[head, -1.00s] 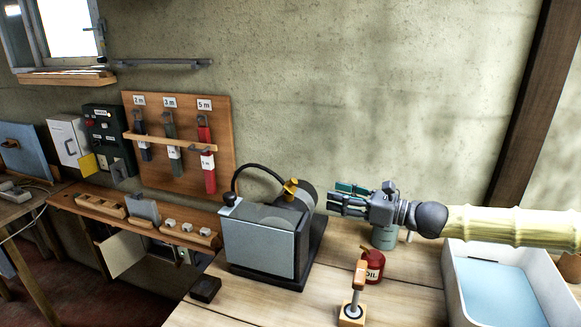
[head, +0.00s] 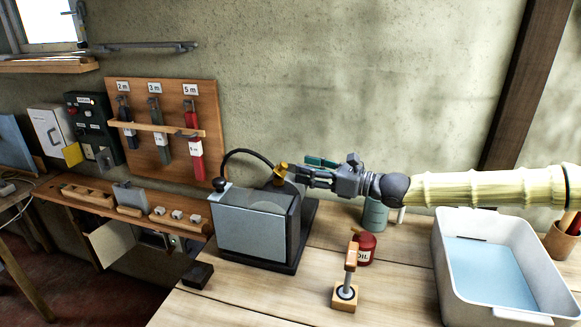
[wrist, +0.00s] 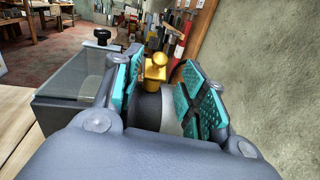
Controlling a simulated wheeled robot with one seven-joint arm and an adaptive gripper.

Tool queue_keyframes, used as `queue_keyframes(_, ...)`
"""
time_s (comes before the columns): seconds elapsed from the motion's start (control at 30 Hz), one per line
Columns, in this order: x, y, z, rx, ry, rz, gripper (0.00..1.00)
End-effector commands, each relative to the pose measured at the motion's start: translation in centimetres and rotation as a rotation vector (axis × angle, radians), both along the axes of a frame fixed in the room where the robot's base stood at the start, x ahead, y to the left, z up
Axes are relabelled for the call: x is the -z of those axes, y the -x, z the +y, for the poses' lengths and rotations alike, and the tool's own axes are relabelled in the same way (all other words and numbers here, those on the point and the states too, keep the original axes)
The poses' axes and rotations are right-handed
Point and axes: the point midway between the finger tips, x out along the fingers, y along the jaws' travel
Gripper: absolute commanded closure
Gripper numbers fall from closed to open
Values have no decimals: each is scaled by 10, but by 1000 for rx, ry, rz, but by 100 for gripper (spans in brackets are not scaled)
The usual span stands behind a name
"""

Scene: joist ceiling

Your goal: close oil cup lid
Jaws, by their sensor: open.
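A small brass oil cup (head: 279,178) sits on top of the grey machine (head: 255,228). In the wrist view, the brass cup (wrist: 154,73) shows between and beyond my fingers, with a rounded brass piece on its upper part. I cannot tell clearly how far its lid stands open. My gripper (head: 303,174) is open and empty, just right of the brass cup and above the machine's round end. In the wrist view, my gripper (wrist: 158,88) has its teal finger pads on either side of the cup, apart from it.
A black hose (head: 250,153) arches behind the machine, and a black knob (head: 219,184) stands at its left. A red oil can (head: 366,249), a wooden-handled tool (head: 349,270), a green canister (head: 375,214) and a white tray (head: 445,270) stand on the bench. The wall is close behind.

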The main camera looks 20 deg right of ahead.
Motion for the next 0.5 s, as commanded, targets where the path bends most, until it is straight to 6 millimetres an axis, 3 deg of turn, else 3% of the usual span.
queue_keyframes(0.5,0,-34,36,-3,2,1,58)
